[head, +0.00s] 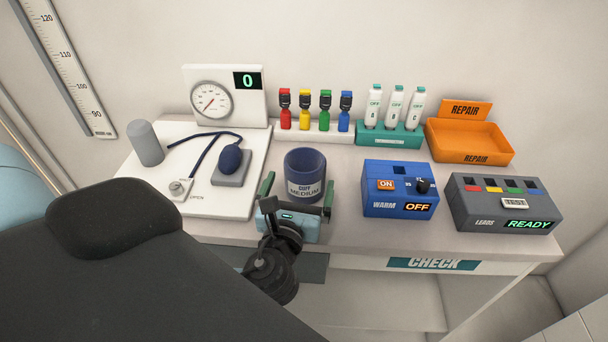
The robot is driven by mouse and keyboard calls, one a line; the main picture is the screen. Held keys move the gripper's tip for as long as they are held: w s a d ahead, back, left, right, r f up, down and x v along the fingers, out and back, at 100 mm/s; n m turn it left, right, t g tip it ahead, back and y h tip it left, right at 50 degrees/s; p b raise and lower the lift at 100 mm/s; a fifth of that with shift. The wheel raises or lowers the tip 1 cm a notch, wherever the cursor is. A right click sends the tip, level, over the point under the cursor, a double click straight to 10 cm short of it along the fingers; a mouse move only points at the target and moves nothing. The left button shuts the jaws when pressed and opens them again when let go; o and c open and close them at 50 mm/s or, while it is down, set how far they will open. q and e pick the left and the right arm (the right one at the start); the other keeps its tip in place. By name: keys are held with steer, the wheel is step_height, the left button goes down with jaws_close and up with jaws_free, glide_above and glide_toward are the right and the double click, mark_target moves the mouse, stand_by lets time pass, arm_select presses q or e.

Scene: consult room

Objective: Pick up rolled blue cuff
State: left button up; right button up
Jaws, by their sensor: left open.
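The rolled blue cuff (305,167) stands upright on the white table (345,228), near its front middle. It is a dark blue cylinder with a pale label reading "CUFF MEDIUM". My left gripper (298,186) is open just in front of the cuff. Its two green-edged fingers show on the left and right sides of the cuff's lower part, and I cannot tell whether they touch it. The gripper body hides part of the cuff's base. My right gripper is not in view.
A gauge board (225,98) with a bulb (233,158) and tube is at left, beside a grey cylinder (145,143). A blue warmer box (400,190) and grey leads box (505,203) stand at right. Coloured clips, white bottles and an orange tray (470,142) line the back.

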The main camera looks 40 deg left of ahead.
mark_target(307, 160)
arm_select(q)
steer(key=x, duration=0.4)
steer(key=shift+w+a+r, duration=0.1)
steer(key=shift+w, duration=0.25)
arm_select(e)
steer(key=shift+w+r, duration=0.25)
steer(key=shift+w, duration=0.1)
arm_select(q)
steer(key=shift+c, duration=0.8)
steer(key=c, duration=0.7)
steer(key=shift+c, duration=1.1)
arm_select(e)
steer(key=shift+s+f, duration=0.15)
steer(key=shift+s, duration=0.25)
